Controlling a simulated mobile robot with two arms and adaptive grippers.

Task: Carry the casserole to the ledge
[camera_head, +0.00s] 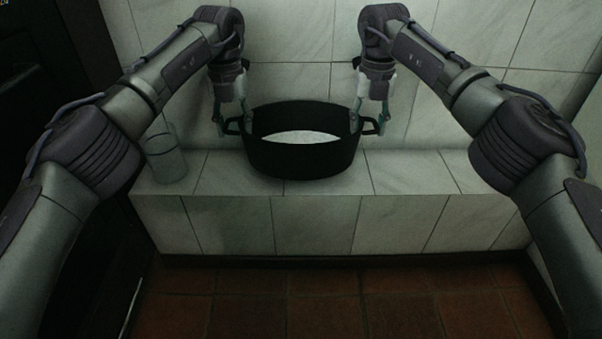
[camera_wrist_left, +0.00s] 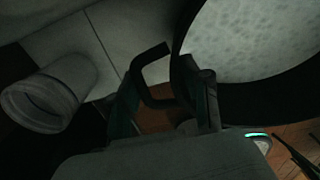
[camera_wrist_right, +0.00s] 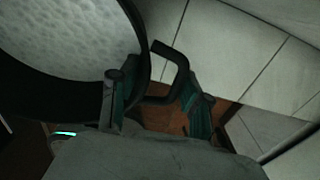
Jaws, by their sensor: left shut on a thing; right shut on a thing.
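The casserole (camera_head: 302,158) is a wide black pot with a pale speckled inside and a loop handle on each side. It appears level, over or on the white tiled ledge (camera_head: 410,180); I cannot tell whether its base touches. My left gripper (camera_head: 232,122) is shut on the casserole's left handle, which also shows in the left wrist view (camera_wrist_left: 150,62). My right gripper (camera_head: 368,122) is shut on the right handle, seen in the right wrist view (camera_wrist_right: 172,58). The pot's inside fills a corner of each wrist view (camera_wrist_left: 250,38) (camera_wrist_right: 70,35).
A pale glass-like cylinder (camera_head: 165,158) stands on the ledge left of the pot, below my left arm. It also shows in the left wrist view (camera_wrist_left: 45,95). A tiled wall (camera_head: 300,40) rises behind. The ledge right of the pot is clear. Red floor tiles (camera_head: 330,300) lie in front.

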